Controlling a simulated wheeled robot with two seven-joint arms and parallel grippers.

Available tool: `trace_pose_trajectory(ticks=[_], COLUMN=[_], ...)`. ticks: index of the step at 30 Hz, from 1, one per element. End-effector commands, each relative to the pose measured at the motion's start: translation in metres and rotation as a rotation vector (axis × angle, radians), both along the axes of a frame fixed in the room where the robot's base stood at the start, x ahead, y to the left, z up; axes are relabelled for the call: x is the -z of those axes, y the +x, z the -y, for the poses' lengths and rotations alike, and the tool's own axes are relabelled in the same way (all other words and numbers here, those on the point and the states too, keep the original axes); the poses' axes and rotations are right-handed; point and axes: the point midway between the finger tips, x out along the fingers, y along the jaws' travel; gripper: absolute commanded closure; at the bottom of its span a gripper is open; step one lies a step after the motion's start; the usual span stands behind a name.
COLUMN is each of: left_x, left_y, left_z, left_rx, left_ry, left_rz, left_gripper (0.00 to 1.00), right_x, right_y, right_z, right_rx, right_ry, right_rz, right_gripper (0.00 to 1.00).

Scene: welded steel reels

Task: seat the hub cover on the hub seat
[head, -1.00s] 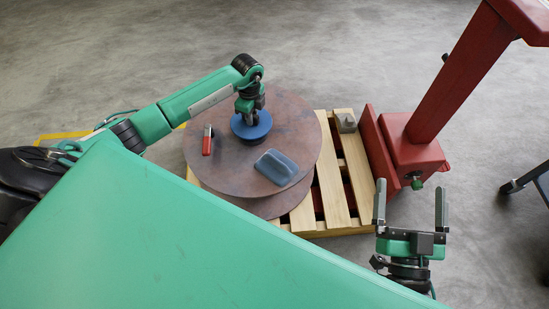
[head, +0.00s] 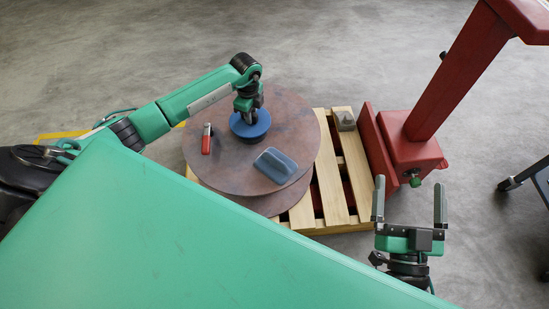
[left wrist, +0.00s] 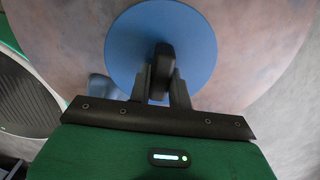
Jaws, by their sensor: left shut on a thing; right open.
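The hub cover (head: 250,131) is a round blue disc with a dark grip on top. It is over the middle of the rusty steel reel (head: 225,178). My left gripper (head: 250,112) is shut on its grip from above. In the left wrist view the fingers (left wrist: 162,85) close around the dark grip, and the blue disc (left wrist: 125,45) spreads out beneath. The hub seat is hidden under the cover, so I cannot tell whether the cover touches it. My right gripper (head: 409,208) is open and empty, right of the pallet.
A grey-blue block with a ridge (head: 275,166) and a red-handled tool (head: 207,140) lie on the reel. The reel rests on a wooden pallet (head: 333,190), with a small grey metal piece (head: 344,121) at its corner. A red steel post (head: 412,150) stands at right.

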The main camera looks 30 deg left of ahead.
Motion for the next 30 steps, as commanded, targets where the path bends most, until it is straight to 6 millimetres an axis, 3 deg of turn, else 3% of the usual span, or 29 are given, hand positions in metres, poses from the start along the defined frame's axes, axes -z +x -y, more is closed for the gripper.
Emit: trace_pose_trajectory(ticks=[30], left_x=[0.0002], left_y=[0.0002], left_z=[0.0004], left_rx=[0.001], left_ry=[0.000], left_rz=[0.001], left_gripper=[1.00], right_x=[-0.0051], right_y=[0.0002], right_z=[0.0003], right_rx=[0.000], right_ry=[-0.001], right_rz=[-0.001], right_gripper=[0.00])
